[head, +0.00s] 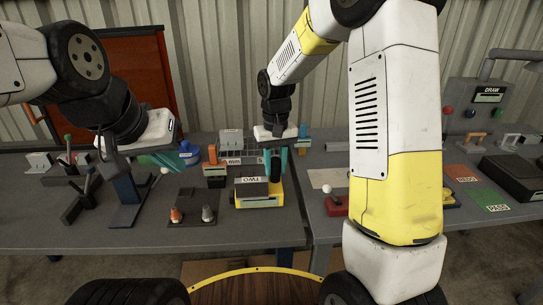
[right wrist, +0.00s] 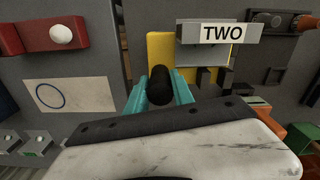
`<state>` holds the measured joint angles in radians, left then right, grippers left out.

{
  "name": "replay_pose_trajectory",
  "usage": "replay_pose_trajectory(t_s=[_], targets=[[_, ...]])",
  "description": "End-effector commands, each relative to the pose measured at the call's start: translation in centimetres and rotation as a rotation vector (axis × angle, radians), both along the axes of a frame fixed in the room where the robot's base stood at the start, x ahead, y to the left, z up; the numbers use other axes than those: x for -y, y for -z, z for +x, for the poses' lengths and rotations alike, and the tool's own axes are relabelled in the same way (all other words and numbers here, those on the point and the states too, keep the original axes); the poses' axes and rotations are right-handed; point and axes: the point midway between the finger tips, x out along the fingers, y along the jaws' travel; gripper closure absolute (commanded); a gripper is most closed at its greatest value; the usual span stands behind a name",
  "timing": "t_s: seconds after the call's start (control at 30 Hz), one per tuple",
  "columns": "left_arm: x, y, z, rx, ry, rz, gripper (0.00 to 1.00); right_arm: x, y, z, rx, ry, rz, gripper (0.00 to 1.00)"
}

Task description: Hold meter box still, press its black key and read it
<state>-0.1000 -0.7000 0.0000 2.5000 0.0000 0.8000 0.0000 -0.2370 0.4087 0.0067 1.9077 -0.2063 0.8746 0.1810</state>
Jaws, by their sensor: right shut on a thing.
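A yellow box (head: 262,202) with a grey top part and a white label reading TWO stands near the front of the table; the label is upside down in the head view. The box also shows in the right wrist view (right wrist: 222,57). My right gripper (head: 277,172) is at its rear, pointing down, its teal fingers shut on an upright black grip (right wrist: 159,84) beside the yellow. I cannot make out a separate black key or a reading. My left gripper (head: 168,159) is away to the left, above the table; its jaw gap is not clear.
A dark pad with an orange and a grey knob (head: 190,212) lies left of the box. A blue stand (head: 125,205) is further left. A red block with a white ball (head: 336,204) and a printed card (right wrist: 82,95) lie beyond the box's other side. My right arm hides part of the right table.

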Motion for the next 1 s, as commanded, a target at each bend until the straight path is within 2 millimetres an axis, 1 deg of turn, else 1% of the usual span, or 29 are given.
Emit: replay_pose_trajectory(t_s=[0.7,1.0], targets=[[0.0,0.0,0.0,0.000,0.000,0.000,1.00,0.0,2.1,0.0,0.000,0.000,0.000,1.00],[0.0,0.0,0.0,0.000,0.000,0.000,1.00,0.0,2.1,0.0,0.000,0.000,0.000,1.00]])
